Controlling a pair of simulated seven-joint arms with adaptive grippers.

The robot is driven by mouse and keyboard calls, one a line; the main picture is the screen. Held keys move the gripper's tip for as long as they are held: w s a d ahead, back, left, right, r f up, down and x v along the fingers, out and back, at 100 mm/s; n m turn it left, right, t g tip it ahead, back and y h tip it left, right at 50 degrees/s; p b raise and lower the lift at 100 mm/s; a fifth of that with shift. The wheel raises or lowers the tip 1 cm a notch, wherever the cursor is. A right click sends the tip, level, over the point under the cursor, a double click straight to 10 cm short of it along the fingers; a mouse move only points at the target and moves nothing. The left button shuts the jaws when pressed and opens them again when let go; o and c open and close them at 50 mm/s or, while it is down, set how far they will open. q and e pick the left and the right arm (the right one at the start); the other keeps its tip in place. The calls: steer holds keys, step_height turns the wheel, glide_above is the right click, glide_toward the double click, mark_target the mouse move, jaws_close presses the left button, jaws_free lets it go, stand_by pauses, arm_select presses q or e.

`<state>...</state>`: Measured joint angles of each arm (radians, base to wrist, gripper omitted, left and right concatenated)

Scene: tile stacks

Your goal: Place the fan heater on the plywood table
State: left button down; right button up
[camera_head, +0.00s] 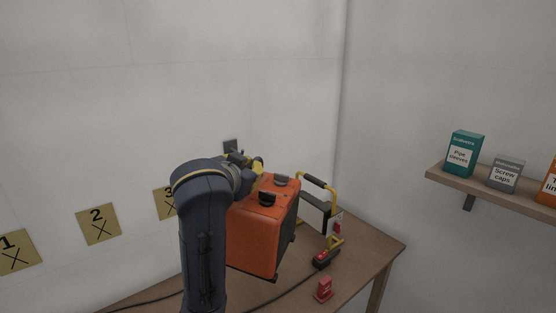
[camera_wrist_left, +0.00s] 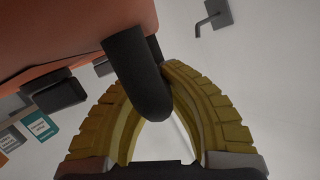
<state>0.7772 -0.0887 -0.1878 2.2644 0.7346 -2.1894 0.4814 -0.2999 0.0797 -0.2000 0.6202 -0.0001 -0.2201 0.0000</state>
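The fan heater appears to be the orange box (camera_head: 262,235) with black fittings on its top, right of my left arm in the head view. Its orange body (camera_wrist_left: 60,35) fills the upper left of the wrist view. My left gripper (camera_head: 257,166) is at its top back edge. In the wrist view the yellow fingers (camera_wrist_left: 160,75) converge around a black handle part (camera_wrist_left: 135,80) and look shut on it. The plywood table (camera_head: 365,252) lies below. The heater appears upright over it; contact underneath cannot be seen clearly. My right gripper is not in view.
A yellow-framed work lamp (camera_head: 316,195) stands right of the heater. A red-and-black item (camera_head: 322,260) and a small red item (camera_head: 323,291) lie near the front right. A dark cable (camera_head: 285,293) crosses the table. A wall shelf (camera_head: 480,190) holds boxes at right.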

arm_select(q)
steer(key=shift+r, duration=0.65)
steer(key=shift+a+f, duration=0.15)
steer(key=shift+a, duration=0.15)
steer(key=s+a+f+n+y, duration=0.1)
steer(key=a+f+y, duration=0.1)
steer(key=a+f, duration=0.5)
step_height(320, 180, down, 4)
steer(key=shift+f+n, duration=0.15)
steer(key=shift+n, duration=0.15)
stand_by(0.7)
